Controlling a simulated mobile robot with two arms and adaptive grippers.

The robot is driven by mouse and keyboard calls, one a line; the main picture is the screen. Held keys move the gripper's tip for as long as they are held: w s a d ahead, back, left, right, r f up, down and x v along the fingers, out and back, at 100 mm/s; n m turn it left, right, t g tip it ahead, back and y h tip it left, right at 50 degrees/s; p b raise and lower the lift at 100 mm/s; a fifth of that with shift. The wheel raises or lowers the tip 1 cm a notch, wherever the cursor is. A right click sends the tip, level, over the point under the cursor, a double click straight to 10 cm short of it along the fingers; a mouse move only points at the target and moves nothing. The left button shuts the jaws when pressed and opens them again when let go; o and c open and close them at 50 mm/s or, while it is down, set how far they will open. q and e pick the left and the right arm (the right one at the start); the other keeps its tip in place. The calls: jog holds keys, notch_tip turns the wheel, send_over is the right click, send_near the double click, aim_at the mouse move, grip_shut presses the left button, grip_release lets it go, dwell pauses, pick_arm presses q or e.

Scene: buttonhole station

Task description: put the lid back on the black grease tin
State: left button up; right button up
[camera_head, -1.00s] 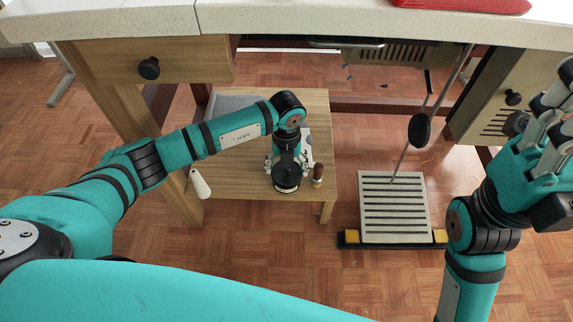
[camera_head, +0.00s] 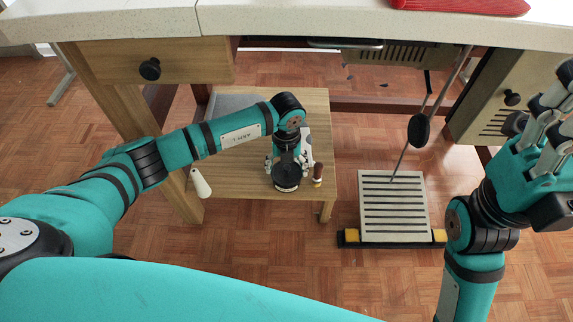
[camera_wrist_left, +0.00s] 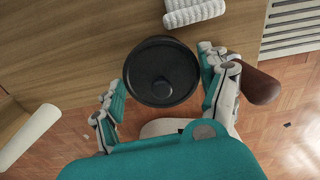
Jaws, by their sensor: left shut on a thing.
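In the left wrist view a round black lid (camera_wrist_left: 147,65) with a raised rim and a central knob lies between the two fingers of my left gripper (camera_wrist_left: 165,92). The fingers are shut on its sides. In the head view my left gripper (camera_head: 287,164) points down over the small wooden table, and the black round top (camera_head: 287,178) shows just in front of it. No separate tin body can be made out; anything under the lid is hidden. My right gripper (camera_head: 550,125) is raised at the right edge, away from the table; its fingertips are not clear.
A brown-handled tool (camera_head: 317,174) stands close right of my left gripper. A white ribbed roll (camera_wrist_left: 195,12) lies beyond the lid. A white cylinder (camera_head: 200,184) is at the table's left edge. A slatted pedal (camera_head: 393,208) is on the floor to the right. The worktop (camera_head: 280,18) overhangs behind.

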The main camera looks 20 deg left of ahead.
dwell(0.3)
pick_arm(q)
jog(key=o, duration=0.7)
jog(key=shift+c, duration=0.2)
